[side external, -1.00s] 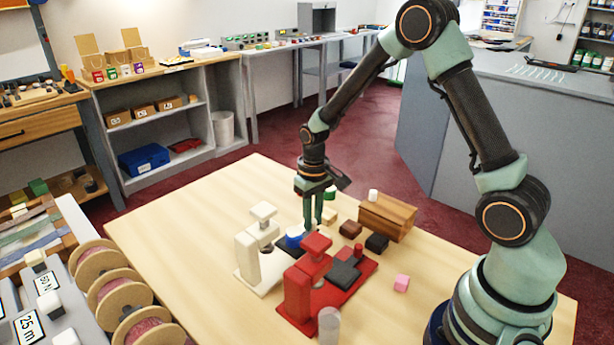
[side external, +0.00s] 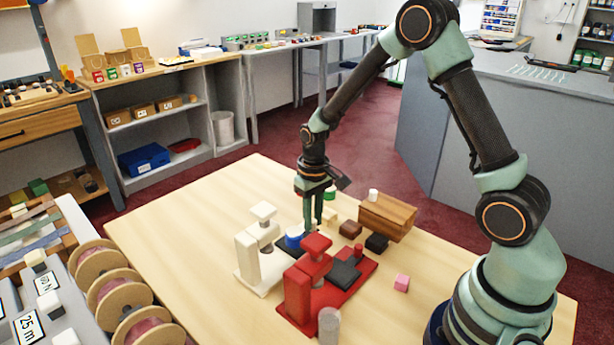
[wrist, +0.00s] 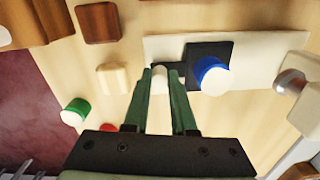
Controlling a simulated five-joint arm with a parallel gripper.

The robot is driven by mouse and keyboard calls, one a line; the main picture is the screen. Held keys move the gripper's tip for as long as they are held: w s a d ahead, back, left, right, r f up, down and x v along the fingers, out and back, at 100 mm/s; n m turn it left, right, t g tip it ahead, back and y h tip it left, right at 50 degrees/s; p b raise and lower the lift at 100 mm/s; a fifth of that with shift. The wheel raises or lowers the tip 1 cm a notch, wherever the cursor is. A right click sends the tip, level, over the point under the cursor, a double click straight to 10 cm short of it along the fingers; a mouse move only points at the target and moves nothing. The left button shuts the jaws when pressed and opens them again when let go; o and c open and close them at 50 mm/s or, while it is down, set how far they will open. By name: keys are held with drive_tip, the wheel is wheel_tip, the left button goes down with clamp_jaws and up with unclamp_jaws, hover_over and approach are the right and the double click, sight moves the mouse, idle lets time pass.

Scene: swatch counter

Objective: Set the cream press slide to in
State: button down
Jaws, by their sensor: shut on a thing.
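The cream press (side external: 256,260) stands upright on the table, left of the red press (side external: 315,285). In the wrist view its pale base plate (wrist: 262,48) carries a black slide (wrist: 208,49) with a blue white-topped cylinder (wrist: 211,75) on it. The slide lies apart from the press's metal ram (wrist: 290,82), with bare plate between them. A pale knob (wrist: 161,69) at the slide's outer end sits between my fingertips. My gripper (wrist: 161,76) points down and is shut on that knob; it also shows in the side view (side external: 313,226). The fingers partly hide the knob.
Behind my gripper are a wooden box (side external: 388,217), a brown block (side external: 351,229), a dark block (side external: 377,243), a cream block (side external: 328,215) and a green cylinder (side external: 330,193). A pink cube (side external: 401,283) lies right of the red press. The table's left part is clear.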

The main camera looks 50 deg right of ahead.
drive_tip(key=shift+a, duration=0.1)
drive_tip(key=a, duration=0.4)
drive_tip(key=shift+r, duration=0.1)
drive_tip(key=c, duration=0.7)
unclamp_jaws()
wheel_tip(320, 180, up, 12)
drive_tip(key=shift+r, duration=0.1)
